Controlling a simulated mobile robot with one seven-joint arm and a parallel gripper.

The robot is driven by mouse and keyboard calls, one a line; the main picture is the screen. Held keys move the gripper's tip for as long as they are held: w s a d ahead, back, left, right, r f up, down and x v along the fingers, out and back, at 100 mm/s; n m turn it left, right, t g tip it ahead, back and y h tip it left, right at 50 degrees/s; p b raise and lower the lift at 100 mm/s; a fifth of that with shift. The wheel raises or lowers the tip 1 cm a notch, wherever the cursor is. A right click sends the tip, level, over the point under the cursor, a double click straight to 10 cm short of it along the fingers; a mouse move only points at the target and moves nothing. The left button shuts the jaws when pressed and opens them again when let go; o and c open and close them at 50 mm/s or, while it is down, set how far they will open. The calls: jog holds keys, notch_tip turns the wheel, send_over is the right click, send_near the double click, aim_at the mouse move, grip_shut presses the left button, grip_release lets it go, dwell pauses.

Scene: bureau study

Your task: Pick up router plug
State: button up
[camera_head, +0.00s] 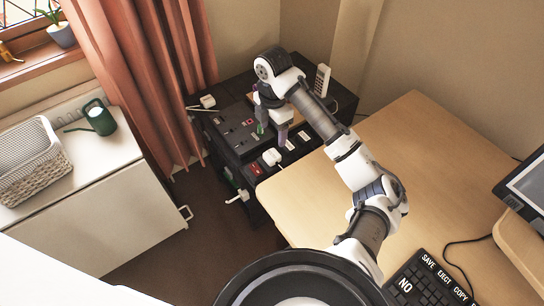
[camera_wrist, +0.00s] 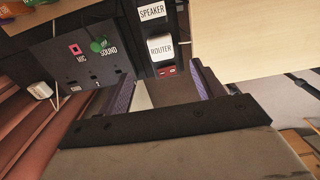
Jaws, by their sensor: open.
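The router plug (camera_wrist: 160,48) is a white block marked ROUTER in the wrist view. It sits on a dark strip, just beyond my fingertips and between their lines. In the head view a white plug (camera_head: 272,157) on the near part of the dark unit appears to be the same one. My gripper (camera_wrist: 163,72) is open, with a finger on each side and nothing held. In the head view my gripper (camera_head: 272,130) points down over the dark unit, beyond the white plug. The arm hides part of the unit there.
A SPEAKER label (camera_wrist: 152,12) lies beyond the plug, and a red switch (camera_wrist: 166,71) on its near side. A panel with a green SOUND plug (camera_wrist: 99,45) is at left. A wooden desk (camera_head: 430,150) borders the unit. A white phone (camera_head: 322,79) stands behind.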

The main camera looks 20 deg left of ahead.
send_over(272, 155)
jog(key=f, duration=0.4)
jog(key=shift+w+f, duration=0.3)
jog(key=shift+f, duration=0.05)
jog(key=shift+s+f, duration=0.2)
jog(key=shift+f, duration=2.5)
jog(key=c, duration=1)
